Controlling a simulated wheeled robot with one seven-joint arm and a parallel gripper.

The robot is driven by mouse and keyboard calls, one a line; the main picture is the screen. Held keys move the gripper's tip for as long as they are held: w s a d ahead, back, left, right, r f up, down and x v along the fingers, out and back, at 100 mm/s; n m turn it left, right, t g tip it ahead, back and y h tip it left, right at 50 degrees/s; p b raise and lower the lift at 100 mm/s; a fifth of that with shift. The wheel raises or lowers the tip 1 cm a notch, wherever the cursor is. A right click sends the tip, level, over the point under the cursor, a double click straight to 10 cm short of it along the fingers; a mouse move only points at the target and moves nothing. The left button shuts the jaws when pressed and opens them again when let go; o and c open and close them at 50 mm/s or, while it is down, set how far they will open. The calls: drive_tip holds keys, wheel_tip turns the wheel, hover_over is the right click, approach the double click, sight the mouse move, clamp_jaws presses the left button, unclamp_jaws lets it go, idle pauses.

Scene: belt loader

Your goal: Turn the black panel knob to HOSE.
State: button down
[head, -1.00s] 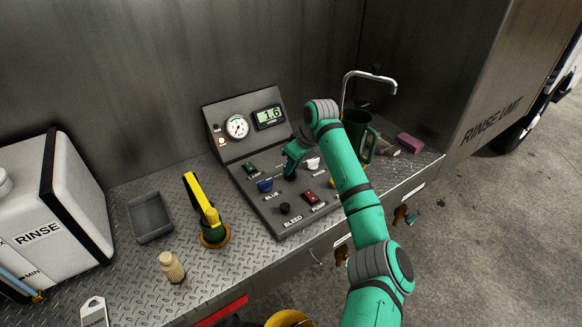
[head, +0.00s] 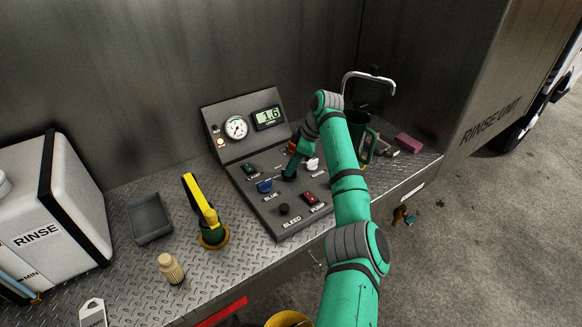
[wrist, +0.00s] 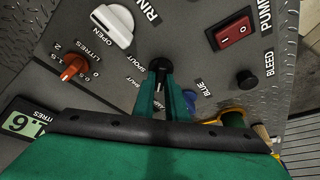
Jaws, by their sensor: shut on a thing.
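The black panel knob (wrist: 159,66) sits between the fingertips of my gripper (wrist: 160,84) in the wrist view. My gripper is shut on it. The word SPOUT and a partly covered label show just left of the knob; the HOSE label is not readable, and the fingers hide which way the knob points. In the head view my gripper (head: 290,171) reaches down onto the middle of the sloping control panel (head: 246,190), and only a dark bit of the knob shows there.
Close around the knob are a white RINSE knob (wrist: 112,26), an orange LITRES knob (wrist: 74,67), a red PUMP switch (wrist: 233,29), a black BLEED knob (wrist: 246,80) and a blue control (head: 265,186). A yellow-handled tool (head: 202,208) stands left of the panel.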

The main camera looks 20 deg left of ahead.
idle(0.3)
drive_tip(key=c, duration=1.8)
unclamp_jaws()
drive_tip(key=shift+r, duration=0.1)
drive_tip(key=v, duration=1)
drive_tip(key=shift+r, duration=0.3)
drive_tip(key=shift+w, duration=0.1)
